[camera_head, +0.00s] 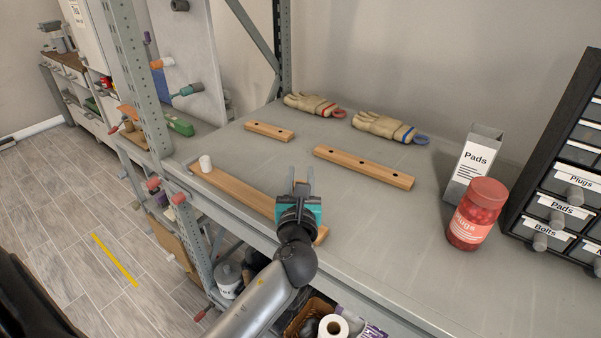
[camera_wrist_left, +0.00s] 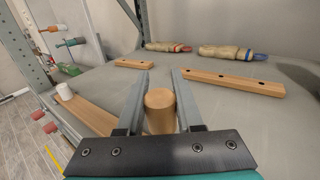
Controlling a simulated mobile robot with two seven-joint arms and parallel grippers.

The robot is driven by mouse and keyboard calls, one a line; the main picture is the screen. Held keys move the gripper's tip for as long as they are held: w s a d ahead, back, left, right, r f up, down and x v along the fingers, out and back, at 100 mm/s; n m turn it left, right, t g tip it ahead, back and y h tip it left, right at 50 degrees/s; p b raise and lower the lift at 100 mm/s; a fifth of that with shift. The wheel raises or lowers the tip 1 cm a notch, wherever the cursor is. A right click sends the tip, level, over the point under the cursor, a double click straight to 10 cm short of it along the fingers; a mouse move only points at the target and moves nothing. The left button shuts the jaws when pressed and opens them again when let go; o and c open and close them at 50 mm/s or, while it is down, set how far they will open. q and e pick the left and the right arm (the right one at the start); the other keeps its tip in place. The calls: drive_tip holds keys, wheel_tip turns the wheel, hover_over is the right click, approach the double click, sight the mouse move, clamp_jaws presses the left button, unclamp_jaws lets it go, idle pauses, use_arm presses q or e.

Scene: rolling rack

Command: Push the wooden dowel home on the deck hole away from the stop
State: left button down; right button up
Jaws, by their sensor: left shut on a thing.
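The long wooden deck board (camera_head: 240,191) lies along the shelf's front edge, with a white cylindrical stop (camera_head: 206,163) on its left end. The stop also shows at the left of the left wrist view (camera_wrist_left: 65,88). My left gripper (camera_head: 301,180) is over the board's right part. In the left wrist view the wooden dowel (camera_wrist_left: 160,112) stands upright between the fingers, which are shut on it. My right gripper is not in view.
A short drilled strip (camera_head: 269,131) and a longer one (camera_head: 363,167) lie behind. Two gloves (camera_head: 385,126) lie at the back. A Pads box (camera_head: 473,163), red jar (camera_head: 476,215) and drawer cabinet (camera_head: 560,180) stand right. The shelf's front right is clear.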

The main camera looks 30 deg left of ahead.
use_arm(q)
drive_tip(key=shift+f+b, duration=0.55)
drive_tip(key=shift+f, duration=0.45)
drive_tip(key=shift+p, duration=0.75)
idle(1.0)
drive_tip(key=shift+f+b, duration=2.05)
drive_tip(key=shift+f, duration=0.5)
drive_tip(key=shift+c, duration=2.4)
unclamp_jaws()
drive_tip(key=v, duration=1.5)
drive_tip(key=shift+s+b, duration=0.15)
drive_tip(key=shift+b, duration=0.15)
